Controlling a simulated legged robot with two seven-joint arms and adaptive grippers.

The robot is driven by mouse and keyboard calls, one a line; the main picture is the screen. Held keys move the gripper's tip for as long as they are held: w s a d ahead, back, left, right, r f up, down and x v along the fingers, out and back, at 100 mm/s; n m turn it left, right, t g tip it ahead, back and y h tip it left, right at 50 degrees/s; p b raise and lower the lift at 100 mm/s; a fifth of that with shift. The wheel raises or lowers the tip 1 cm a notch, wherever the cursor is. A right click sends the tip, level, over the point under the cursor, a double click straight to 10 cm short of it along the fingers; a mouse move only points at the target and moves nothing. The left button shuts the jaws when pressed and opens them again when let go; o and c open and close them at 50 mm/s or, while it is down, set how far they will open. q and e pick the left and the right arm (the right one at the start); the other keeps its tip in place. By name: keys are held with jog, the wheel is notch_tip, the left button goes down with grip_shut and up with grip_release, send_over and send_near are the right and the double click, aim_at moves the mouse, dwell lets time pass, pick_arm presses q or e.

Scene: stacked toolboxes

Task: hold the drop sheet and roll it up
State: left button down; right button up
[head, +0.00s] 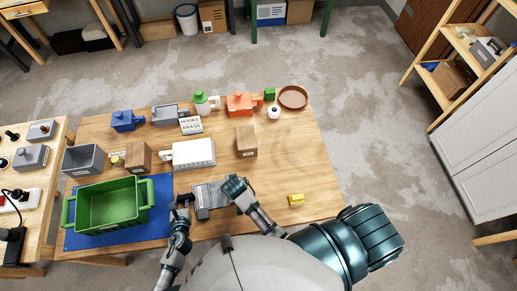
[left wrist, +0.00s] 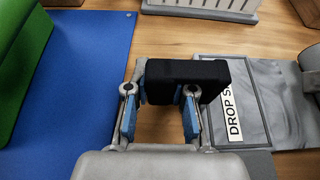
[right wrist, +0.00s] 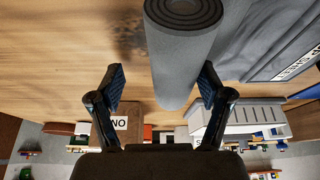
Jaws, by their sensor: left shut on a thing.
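The grey drop sheet (head: 212,196) lies at the table's near edge, between my grippers. Its flat part (left wrist: 270,90) carries a framed label reading "DROP S…" in the left wrist view. Its right end is a rolled cylinder (right wrist: 180,55) with a spiral end in the right wrist view. My left gripper (head: 182,203) is at the sheet's left end, shut on a black block (left wrist: 185,78); the fingertips (left wrist: 160,105) are partly hidden by it. My right gripper (head: 236,187) is open, with the roll between its spread fingers (right wrist: 162,85), nearer the right one; the left finger is clear of it.
A green bin (head: 110,205) stands on a blue mat (head: 75,238) left of the sheet. A white case (head: 190,153) and a brown box (head: 246,141) stand behind. A yellow block (head: 296,199) lies to the right. The table's right side is mostly clear.

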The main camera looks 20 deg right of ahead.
aim_at(258, 180)
jog(key=d, duration=0.3)
jog(key=s+d, duration=0.1)
jog(key=d, duration=0.5)
jog(key=shift+s+d, duration=0.3)
jog(key=shift+d, duration=0.05)
jog(key=d+v, duration=0.1)
jog(key=v, duration=1.1)
jog(key=w+d+f+n+h, duration=0.1)
jog(key=d+h, duration=0.1)
jog(key=d, duration=0.4)
jog(key=w+d+f+n+h, duration=0.1)
jog(key=w+d+f+h, duration=0.1)
jog(key=d, duration=0.4)
jog(key=w+d+f+n+h, duration=0.1)
jog(key=d+f+h, duration=0.1)
jog(key=d, duration=0.4)
jog(key=shift+w+d+f, duration=0.2)
jog(key=shift+w+d, duration=0.05)
jog(key=shift+d, duration=0.15)
jog(key=shift+w+d+h, duration=0.15)
jog(key=shift+d+h, duration=0.25)
jog(key=shift+d, duration=0.3)
